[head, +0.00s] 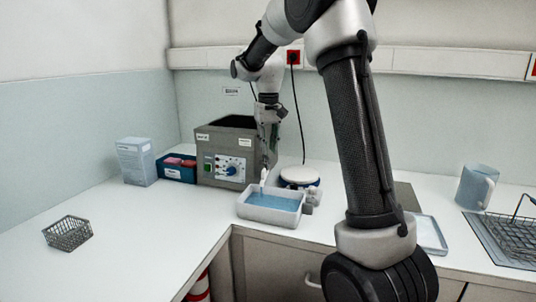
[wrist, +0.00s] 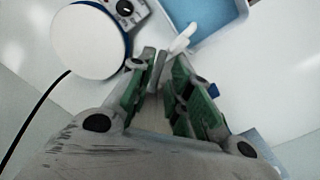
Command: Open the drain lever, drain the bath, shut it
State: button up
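A grey box-shaped bath (head: 222,173) with a dark open top stands on the counter in the head view. A small white upright part (head: 263,177) shows over the white tray (head: 244,212), which holds blue liquid. A white part (wrist: 183,38) and the tray's blue liquid (wrist: 205,25) also show in the wrist view. My gripper (head: 267,163) points down at the bath's right side. In the wrist view its green-padded fingers (wrist: 161,68) are a little apart. A thin grey piece shows between the tips; I cannot tell whether they touch it.
A round white-topped device (head: 299,175) stands right of the bath, close to my gripper. A blue bin (head: 176,174) and a pale box (head: 136,162) stand left. A wire basket (head: 68,233) sits front left. A mug (head: 476,187) and rack are right. The left counter is mostly clear.

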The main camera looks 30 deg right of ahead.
aim_at(269, 158)
jog(key=shift+f, duration=1.6)
grip_shut()
jog(key=shift+s+d+n, duration=0.1)
jog(key=shift+d+n, duration=0.05)
jog(key=shift+n, duration=0.15)
jog(key=shift+d+n, duration=0.35)
jog(key=shift+n, duration=0.5)
jog(key=shift+d+n, duration=0.3)
jog(key=shift+n, duration=0.6)
jog(key=shift+d+n, duration=0.35)
jog(key=shift+n, duration=0.5)
